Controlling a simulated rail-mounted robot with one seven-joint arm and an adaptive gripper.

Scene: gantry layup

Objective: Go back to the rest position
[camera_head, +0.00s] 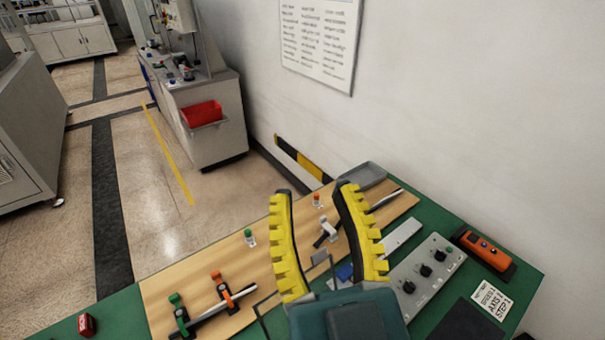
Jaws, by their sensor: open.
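My gripper (308,192) shows in the head camera view, with two yellow toothed fingers on a dark teal body. The fingers are spread apart and nothing is between their tips. It is over the right part of a wooden board (180,276) that lies on a green bench top (122,317). The gripper hides part of the board and of the things behind it. I cannot tell its height above the board.
The board carries a green-topped clamp (178,314), an orange-topped clamp (222,288) and a white-handled clamp (328,230). A grey control box (428,270) and an orange device (484,252) stand right. A grey tray (362,176) sits near the wall. The floor at left is clear.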

